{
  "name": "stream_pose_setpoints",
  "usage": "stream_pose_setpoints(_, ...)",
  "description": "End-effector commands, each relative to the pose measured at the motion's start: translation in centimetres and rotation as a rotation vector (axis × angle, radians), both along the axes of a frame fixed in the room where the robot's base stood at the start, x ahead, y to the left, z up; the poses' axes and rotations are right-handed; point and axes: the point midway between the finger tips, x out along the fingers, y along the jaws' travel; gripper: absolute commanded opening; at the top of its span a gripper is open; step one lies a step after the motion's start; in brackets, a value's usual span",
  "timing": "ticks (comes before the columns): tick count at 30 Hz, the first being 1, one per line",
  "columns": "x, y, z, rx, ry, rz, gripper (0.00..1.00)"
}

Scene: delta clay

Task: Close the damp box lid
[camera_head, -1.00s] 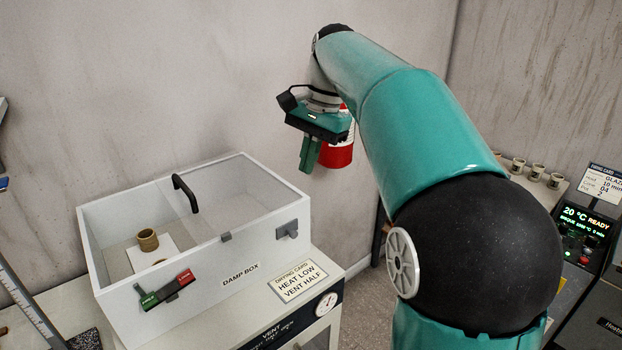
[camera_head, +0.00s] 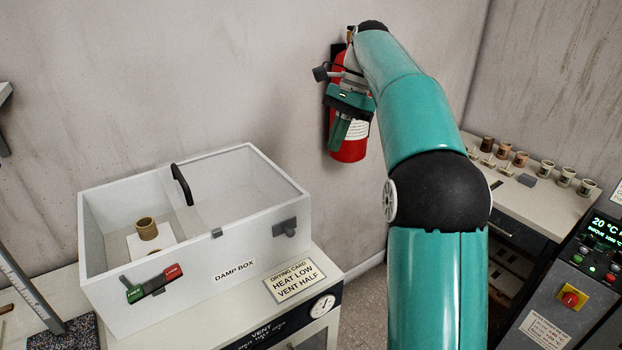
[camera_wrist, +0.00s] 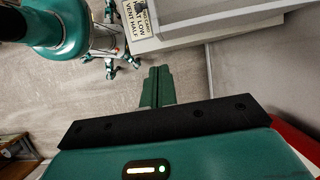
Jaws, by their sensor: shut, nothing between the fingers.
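The white damp box (camera_head: 262,250) sits on a cabinet at the left in the head view. A clear lid pane (camera_head: 245,187) covers its right part, with a black handle (camera_head: 181,185) at the pane's left edge. The left part is open from above, and a brown clay cup (camera_head: 147,229) stands inside on a white tile. My gripper (camera_head: 338,146) is up and to the right of the box, apart from it and in front of a red extinguisher. In the wrist view its green fingers (camera_wrist: 157,86) are together and empty.
The red fire extinguisher (camera_head: 350,148) hangs on the wall right by my gripper. A red-and-green slider (camera_head: 152,283) and a grey latch (camera_head: 285,228) are on the box front. A bench (camera_head: 500,200) with several cups stands at the right. Space above the box is clear.

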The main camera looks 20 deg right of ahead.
Motion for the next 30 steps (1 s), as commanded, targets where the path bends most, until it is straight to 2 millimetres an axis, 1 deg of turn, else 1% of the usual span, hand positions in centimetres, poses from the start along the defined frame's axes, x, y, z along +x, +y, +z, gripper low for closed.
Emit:
stream_pose_setpoints(8,-0.6,1.6,-4.1,0.001,0.004,0.002,0.00)
stream_pose_setpoints(15,-1.1,3.1,-8.4,0.001,0.004,0.001,0.00)
stream_pose_setpoints(18,-1.6,4.8,-8.2,-0.001,-0.001,0.005,0.00)
stream_pose_setpoints(21,-1.9,5.8,-8.2,0.000,0.000,0.003,0.00)
stream_pose_setpoints(25,-2.1,6.5,-8.2,0.000,0.001,0.001,0.00)
stream_pose_setpoints(30,-2.1,6.7,-8.2,0.000,0.001,0.001,0.00)
